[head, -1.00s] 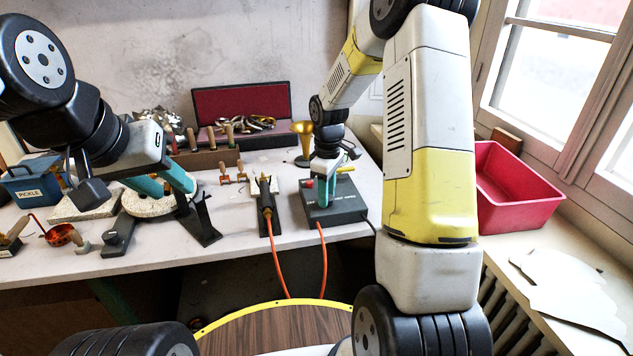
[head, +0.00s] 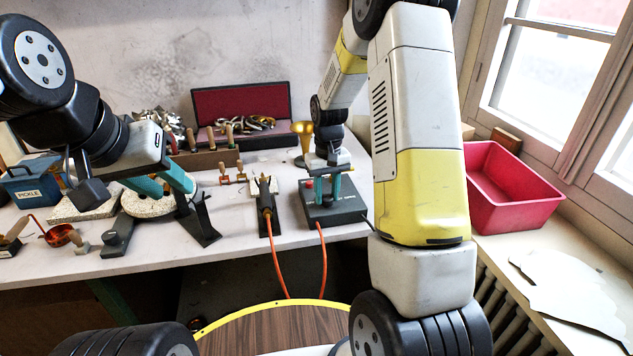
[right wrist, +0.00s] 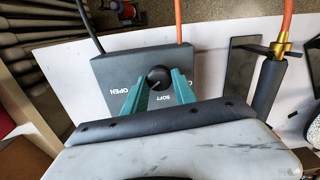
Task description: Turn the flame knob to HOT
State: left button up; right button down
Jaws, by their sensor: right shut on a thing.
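The flame knob (right wrist: 158,77) is a round dark knob with a pale mark on top of the dark grey control box (head: 348,213). In the right wrist view the box (right wrist: 112,68) shows the printed words SOFT and OPEN; HOT is not readable, and a finger covers part of the lettering. My right gripper (head: 327,200) points down at the box. Its teal fingers close on both sides of the knob in the right wrist view (right wrist: 160,84).
A torch (head: 265,200) rests right of a dark stand (head: 203,222). Orange hoses (head: 323,265) hang from the torch and box over the bench's front edge. A red bin (head: 515,205) sits at the right.

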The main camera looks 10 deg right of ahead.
aim_at(327, 196)
jog(key=shift+m, duration=0.4)
jog(key=c, duration=1)
grip_release()
jog(key=shift+r, duration=3.9)
jog(key=shift+r, duration=0.1)
jog(key=s+r+t, duration=0.2)
jog(key=s+r, duration=0.3)
jog(key=s, duration=0.3)
jog(key=s+a+r+t+y, duration=0.1)
jog(key=s+r+t, duration=0.1)
jog(key=s+r, duration=0.3)
jog(key=s+a+r+t+y, duration=0.1)
jog(key=s+r+t, duration=0.1)
jog(key=s+r, duration=0.4)
jog(key=shift+s+a, duration=0.15)
jog(key=shift+s, duration=2.45)
